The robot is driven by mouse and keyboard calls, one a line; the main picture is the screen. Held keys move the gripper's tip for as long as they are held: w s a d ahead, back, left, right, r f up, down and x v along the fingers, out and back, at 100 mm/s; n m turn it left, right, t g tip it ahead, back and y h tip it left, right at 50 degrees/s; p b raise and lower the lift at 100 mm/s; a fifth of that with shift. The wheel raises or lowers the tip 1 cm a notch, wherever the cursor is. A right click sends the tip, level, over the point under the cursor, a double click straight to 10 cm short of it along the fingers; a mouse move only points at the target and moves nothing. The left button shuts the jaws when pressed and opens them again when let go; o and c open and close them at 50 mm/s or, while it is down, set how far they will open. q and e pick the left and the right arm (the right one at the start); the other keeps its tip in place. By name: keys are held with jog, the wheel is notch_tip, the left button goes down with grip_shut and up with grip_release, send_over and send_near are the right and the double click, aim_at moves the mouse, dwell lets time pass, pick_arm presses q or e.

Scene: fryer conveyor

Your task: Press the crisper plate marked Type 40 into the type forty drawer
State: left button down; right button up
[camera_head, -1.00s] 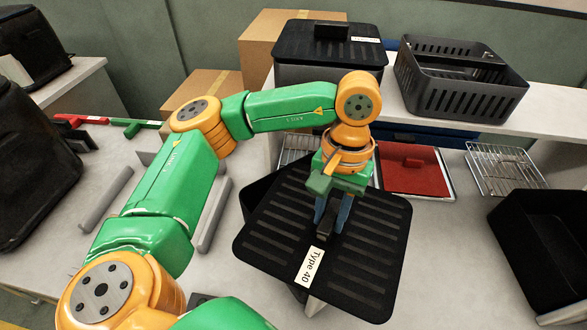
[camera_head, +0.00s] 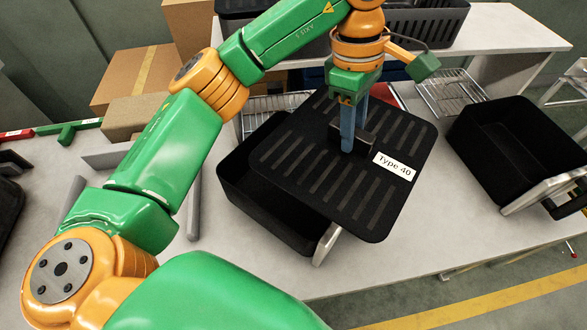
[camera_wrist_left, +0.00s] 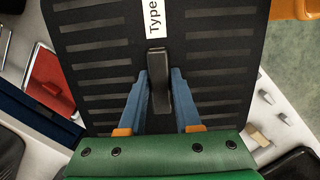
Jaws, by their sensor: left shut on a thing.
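The black slotted crisper plate (camera_head: 300,170) carries a white label (camera_head: 394,166) reading Type 40. My left gripper (camera_head: 350,140) is shut on the raised handle in the plate's middle and holds the plate over a black drawer (camera_head: 240,200). The plate is turned relative to the drawer and covers much of it; the drawer's left part and front handle (camera_head: 328,243) show. In the left wrist view the blue fingers (camera_wrist_left: 158,95) are on either side of the handle, and the label is partly cut off at the top. I cannot read a type marking on the drawer. My right gripper is not in view.
Another black drawer (camera_head: 520,145) stands at the right with its handle facing front. Wire racks (camera_head: 450,92) and a red panel lie behind the plate. A raised white shelf (camera_head: 505,35) holds black baskets. Grey bars (camera_head: 194,205) lie left of the drawer.

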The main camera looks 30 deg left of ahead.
aim_at(316, 128)
pick_arm(q)
jog(key=a, duration=0.2)
jog(key=a+f+p, duration=0.1)
jog(key=a, duration=0.1)
jog(key=a+f, duration=0.1)
jog(key=a, duration=0.1)
jog(key=shift+w+a+f, duration=0.15)
jog(key=shift+w+a, duration=0.15)
jog(key=shift+a, duration=0.05)
jog(key=a+f, duration=0.2)
jog(key=f, duration=0.1)
jog(key=a+f, duration=0.1)
jog(key=shift+w+a+f, duration=0.2)
jog(key=shift+a+f, duration=0.05)
jog(key=shift+f, duration=0.05)
notch_tip(316, 128, down, 6)
jog(key=a+p, duration=0.1)
jog(key=shift+w+a, duration=0.15)
jog(key=c, duration=0.6)
grip_release()
